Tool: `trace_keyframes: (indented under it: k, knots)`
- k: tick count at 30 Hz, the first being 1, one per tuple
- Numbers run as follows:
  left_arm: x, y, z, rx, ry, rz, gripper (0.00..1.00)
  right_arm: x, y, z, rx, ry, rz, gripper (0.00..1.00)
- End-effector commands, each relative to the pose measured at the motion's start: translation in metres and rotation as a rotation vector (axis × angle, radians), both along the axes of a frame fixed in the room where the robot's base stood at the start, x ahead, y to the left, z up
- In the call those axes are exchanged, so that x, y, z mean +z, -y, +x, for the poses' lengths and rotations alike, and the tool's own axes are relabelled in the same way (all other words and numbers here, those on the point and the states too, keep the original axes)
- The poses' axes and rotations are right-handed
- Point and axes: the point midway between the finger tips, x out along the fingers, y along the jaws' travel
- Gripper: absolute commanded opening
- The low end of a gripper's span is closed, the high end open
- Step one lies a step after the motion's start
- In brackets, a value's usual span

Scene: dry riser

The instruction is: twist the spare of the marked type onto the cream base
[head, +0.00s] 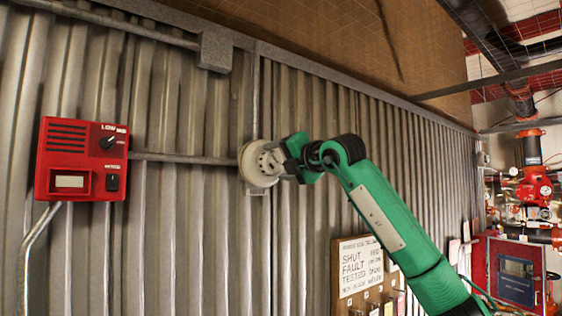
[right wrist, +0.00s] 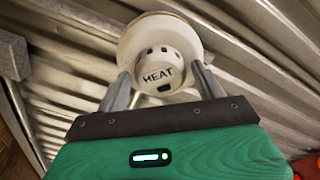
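A round cream base (head: 248,166) is fixed to the corrugated wall in the head view; its rim (right wrist: 137,38) also shows in the right wrist view. A white detector head marked HEAT (right wrist: 160,68) is at the base, face towards the wrist camera. It also shows in the head view (head: 268,163). Whether it is seated in the base or only against it, I cannot tell. My right gripper (head: 284,160) has one finger on each side of the HEAT detector, and appears closed on it. My left gripper is not in view.
A red box with a dial (head: 82,160) is on the wall at left. Metal conduit (head: 185,158) runs from it to the base. A board with a written sign (head: 361,266) is at lower right. Red pipework (head: 533,185) and a red cabinet (head: 515,270) stand far right.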

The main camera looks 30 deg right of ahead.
Motion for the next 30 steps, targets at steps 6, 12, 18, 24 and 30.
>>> trace_keyframes:
  k: [6,12,18,24,30]
  knots:
    - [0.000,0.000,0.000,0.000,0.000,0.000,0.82,0.000,0.000,0.000,0.000,0.000,0.000,0.31]
    - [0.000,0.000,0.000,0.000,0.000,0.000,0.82,0.000,0.000,0.000,0.000,0.000,0.000,0.31]
    - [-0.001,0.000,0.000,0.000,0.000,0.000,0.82,0.000,0.000,0.002,0.000,0.000,0.000,0.31]
    - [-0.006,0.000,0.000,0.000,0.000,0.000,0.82,-0.001,0.000,0.002,0.000,-0.002,0.031,0.31]
    - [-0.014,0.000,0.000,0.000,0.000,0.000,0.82,-0.002,-0.001,0.002,0.001,-0.007,0.108,0.31]
